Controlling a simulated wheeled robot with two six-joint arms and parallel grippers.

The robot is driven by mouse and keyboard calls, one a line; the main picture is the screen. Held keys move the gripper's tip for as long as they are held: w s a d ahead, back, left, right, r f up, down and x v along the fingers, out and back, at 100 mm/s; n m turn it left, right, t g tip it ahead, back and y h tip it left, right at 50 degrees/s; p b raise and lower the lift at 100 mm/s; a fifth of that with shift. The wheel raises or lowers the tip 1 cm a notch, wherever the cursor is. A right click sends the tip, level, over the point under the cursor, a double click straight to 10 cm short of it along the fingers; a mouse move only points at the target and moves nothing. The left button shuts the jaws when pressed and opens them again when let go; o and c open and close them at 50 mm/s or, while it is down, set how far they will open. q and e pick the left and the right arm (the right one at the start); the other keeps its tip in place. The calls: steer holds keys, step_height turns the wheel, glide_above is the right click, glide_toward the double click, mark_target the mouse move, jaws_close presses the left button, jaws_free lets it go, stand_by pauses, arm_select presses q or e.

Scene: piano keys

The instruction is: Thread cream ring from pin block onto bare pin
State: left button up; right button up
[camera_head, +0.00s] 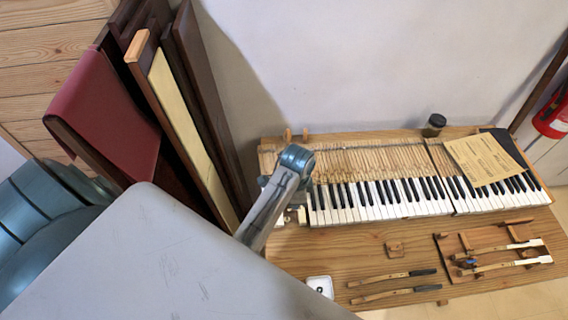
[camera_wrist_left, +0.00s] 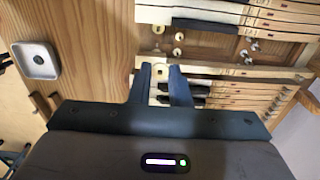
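My left arm reaches over the left end of the keyboard in the head view; its link hides part of the gap there. A cream ring (camera_wrist_left: 158,57) lies just ahead of the fingertips. More cream rings sit on pins in the gap, one at the front rail (camera_wrist_left: 158,29). A small metal pin (camera_wrist_left: 179,37) stands beside them; I cannot tell if it is bare. A small wooden block (camera_head: 395,248) lies on the bench. My right gripper is not in view.
The piano keys (camera_head: 385,200) lie right of the gap. A white dish (camera_head: 320,286) stands at the bench's front edge and shows in the wrist view (camera_wrist_left: 36,60). Two loose keys (camera_head: 395,293) and a wooden tray (camera_head: 445,244) lie right. A jar (camera_head: 435,124) stands behind.

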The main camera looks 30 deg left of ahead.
arm_select(q)
steer(key=shift+s+d+f, duration=0.15)
steer(key=shift+d+f, duration=0.1)
steer(key=shift+f, duration=1.15)
steer(key=shift+a+f, duration=0.15)
steer(key=shift+f, duration=0.9)
steer(key=shift+f+b, duration=0.35)
steer(key=shift+f, duration=0.85)
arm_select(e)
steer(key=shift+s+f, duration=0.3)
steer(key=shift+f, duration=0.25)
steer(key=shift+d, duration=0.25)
